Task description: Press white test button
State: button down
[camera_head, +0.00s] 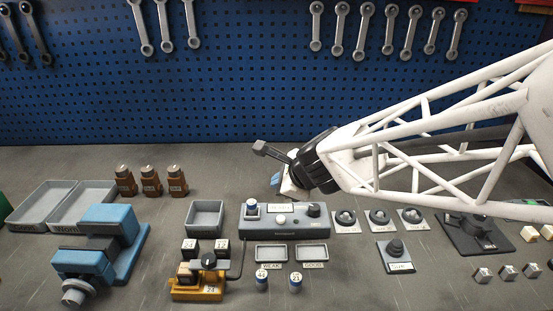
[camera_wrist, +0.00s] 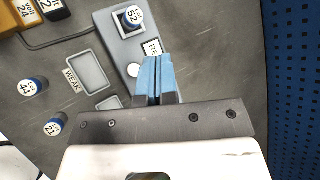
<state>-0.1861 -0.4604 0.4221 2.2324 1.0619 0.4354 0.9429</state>
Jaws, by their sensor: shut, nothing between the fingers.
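The white test button (camera_head: 281,219) is a small round white knob on top of the grey tester box (camera_head: 298,233). In the wrist view the button (camera_wrist: 133,70) shows just left of my fingers. My gripper (camera_head: 276,180) has blue fingers pressed together with nothing between them. In the head view they are behind and above the tester, apart from the button. In the wrist view the closed fingers (camera_wrist: 157,62) hide part of the tester panel and its label. A blue-and-white cell marked 52 (camera_wrist: 133,17) sits in the tester's socket.
A black knob (camera_head: 314,210) is at the tester's right end. The WEAK tray (camera_head: 271,261) and GOOD tray (camera_head: 311,263) lie in front, with two loose cells (camera_head: 262,279) (camera_head: 295,282) nearer. The blue pegboard is behind.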

aim_at(280, 219)
jog(key=shift+f, duration=3.8)
jog(key=shift+f, duration=0.95)
dwell(0.5)
jog(key=shift+r, duration=0.9)
jog(key=shift+r, duration=0.15)
jog(key=shift+r, duration=2.4)
jog(key=shift+s, duration=0.1)
